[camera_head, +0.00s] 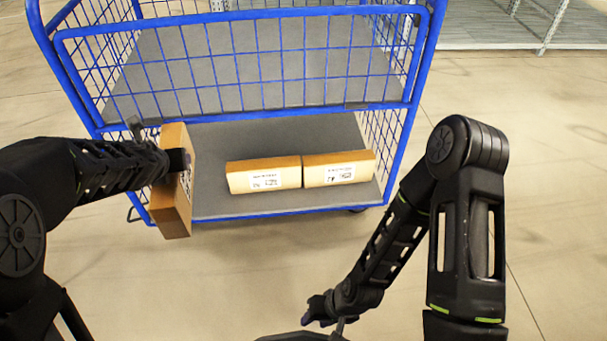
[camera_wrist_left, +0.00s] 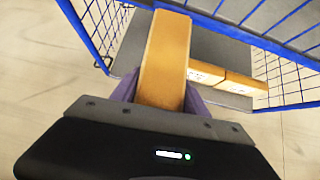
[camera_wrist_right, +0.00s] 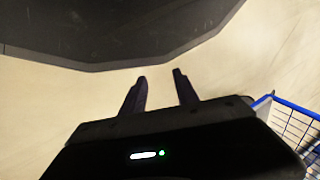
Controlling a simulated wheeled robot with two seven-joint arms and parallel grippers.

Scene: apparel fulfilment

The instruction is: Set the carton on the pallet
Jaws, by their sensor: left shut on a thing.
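A brown carton (camera_head: 175,190) with a white label is held upright by my left gripper (camera_head: 180,160), at the front left edge of the blue cage trolley's lower deck (camera_head: 213,170). In the left wrist view the carton (camera_wrist_left: 165,55) sits between the two fingers (camera_wrist_left: 158,95), which are shut on it. I cannot tell whether it touches the deck. No plain pallet shows. My right gripper (camera_head: 325,310) is low in front of the trolley; in the right wrist view its fingers (camera_wrist_right: 160,88) are apart with nothing between them.
Two labelled cartons, a left one (camera_head: 263,174) and a right one (camera_head: 338,168), lie end to end on the lower deck. Blue mesh (camera_head: 250,70) and an upper grey shelf (camera_head: 180,60) stand above. Deck room shows behind the cartons. A grey rack (camera_head: 545,30) is far right.

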